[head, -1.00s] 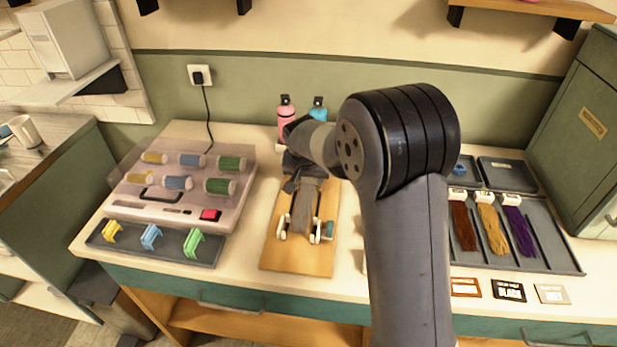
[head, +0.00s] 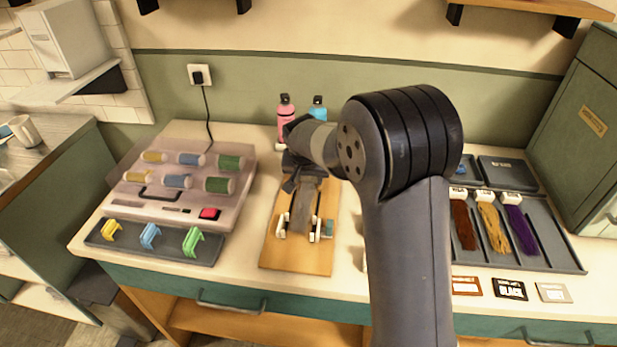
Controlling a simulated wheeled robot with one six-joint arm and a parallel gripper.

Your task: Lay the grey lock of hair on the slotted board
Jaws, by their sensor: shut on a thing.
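The grey lock of hair (head: 304,210) hangs or lies over the middle of the wooden board (head: 290,260), which shows dark slots beside the lock. Small white clip-like parts (head: 282,228) stand either side of the lock's lower end. My gripper (head: 297,182) is shut on the far end of the grey lock, over the back of the board. My arm hides part of the gripper, and I cannot tell whether the lock touches the board.
A rack of thread spools (head: 180,185) and a tray of coloured clips (head: 150,243) stand left. Two bottles (head: 286,120) are behind the board. A dark tray (head: 548,240) with brown, blond and purple locks lies right, above small label cards (head: 510,290).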

